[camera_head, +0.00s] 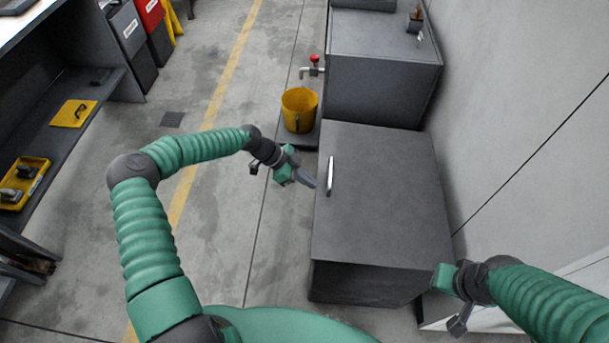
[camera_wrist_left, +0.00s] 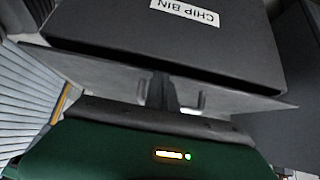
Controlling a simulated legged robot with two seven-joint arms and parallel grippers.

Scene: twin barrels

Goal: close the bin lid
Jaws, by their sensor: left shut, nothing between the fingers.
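The dark grey bin (camera_head: 365,284) stands right of centre in the head view. Its flat lid (camera_head: 390,205) lies over the top, with a metal handle (camera_head: 330,176) near the left edge. I cannot tell whether a gap is left under the lid. My left gripper (camera_head: 309,182) is shut and empty, its tips at the lid's left edge just beside the handle. My right gripper (camera_head: 437,290) is by the near right corner; its fingers do not show clearly.
A yellow bucket (camera_head: 299,112) stands beyond the bin, under a red-handled tap (camera_head: 314,66). Another grey cabinet (camera_head: 380,85) stands behind the bin, and a wall (camera_head: 520,110) runs along the right. A bench shelf (camera_head: 60,130) is at the left. The floor between is clear.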

